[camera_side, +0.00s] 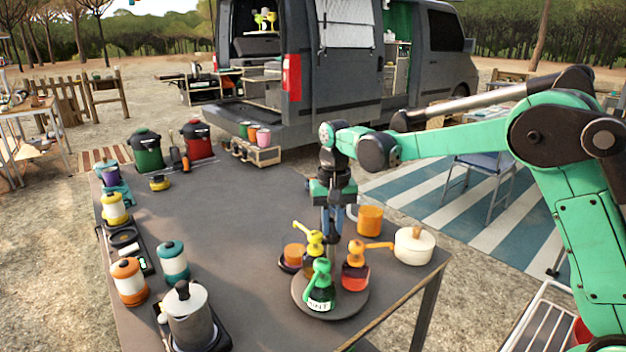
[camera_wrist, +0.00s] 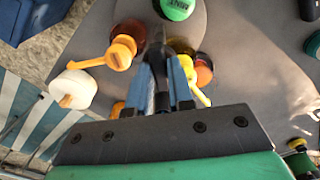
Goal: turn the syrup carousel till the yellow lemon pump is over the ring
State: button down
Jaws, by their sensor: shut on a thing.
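The syrup carousel (camera_side: 337,308) is a round grey turntable near the table's front right corner. Its yellow lemon pump (camera_side: 316,242) stands at the back left, spout pointing left; it also shows in the wrist view (camera_wrist: 181,46). The green mint pump (camera_side: 320,275) is at the front, and the orange pump (camera_side: 356,260) at the right, spout pointing right.
An orange mug (camera_side: 370,219) and a white lidded pot (camera_side: 414,246) stand close behind and right of the carousel. A moka pot (camera_side: 187,312) and several canisters line the table's left side. The middle of the table (camera_side: 230,225) is clear.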

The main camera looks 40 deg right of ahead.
jog(key=c, duration=0.8)
grip_release()
jog(key=shift+r, duration=0.1)
jog(key=shift+r, duration=2.75)
